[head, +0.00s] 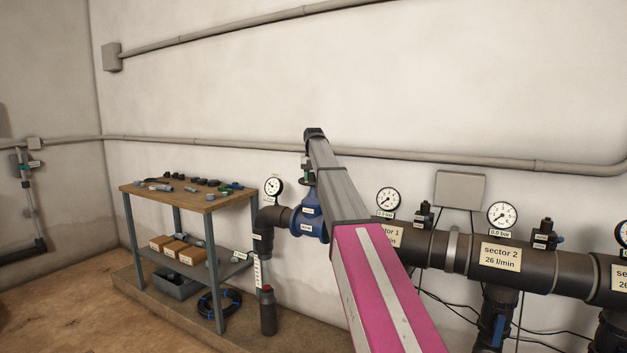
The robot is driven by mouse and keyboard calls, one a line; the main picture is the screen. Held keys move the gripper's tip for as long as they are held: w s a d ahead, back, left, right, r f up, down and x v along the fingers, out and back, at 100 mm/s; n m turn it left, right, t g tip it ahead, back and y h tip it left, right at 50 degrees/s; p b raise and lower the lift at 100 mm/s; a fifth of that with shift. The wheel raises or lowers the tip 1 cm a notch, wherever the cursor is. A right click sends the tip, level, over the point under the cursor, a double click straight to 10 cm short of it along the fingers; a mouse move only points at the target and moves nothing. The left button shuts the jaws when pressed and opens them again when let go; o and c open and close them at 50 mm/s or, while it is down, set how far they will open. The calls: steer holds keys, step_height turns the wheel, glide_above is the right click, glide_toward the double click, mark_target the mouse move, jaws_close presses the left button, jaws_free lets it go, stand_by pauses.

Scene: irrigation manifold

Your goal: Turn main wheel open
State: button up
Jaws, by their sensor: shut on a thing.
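The blue main valve (308,217) stands at the left end of the dark manifold pipe. My arm reaches across the picture and covers much of the valve's top and right side. My gripper (307,174) is small and partly hidden at the far end of my arm, just above the valve. It is shut on the main wheel, of which only a dark bit (303,182) shows at the valve's top. How the fingers sit on the rim and how far the wheel is turned are hidden.
A pressure gauge (273,187) stands left of the valve, and another gauge (388,201) stands right of it. The sector 2 label (501,256) is on the pipe. A workbench (184,202) with small fittings stands to the left. A wall conduit (460,158) runs behind.

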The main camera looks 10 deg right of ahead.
steer(key=o, duration=0.6)
steer(key=shift+r, duration=0.1)
step_height(320, 180, up, 11)
steer(key=shift+f, duration=0.15)
stand_by(0.3)
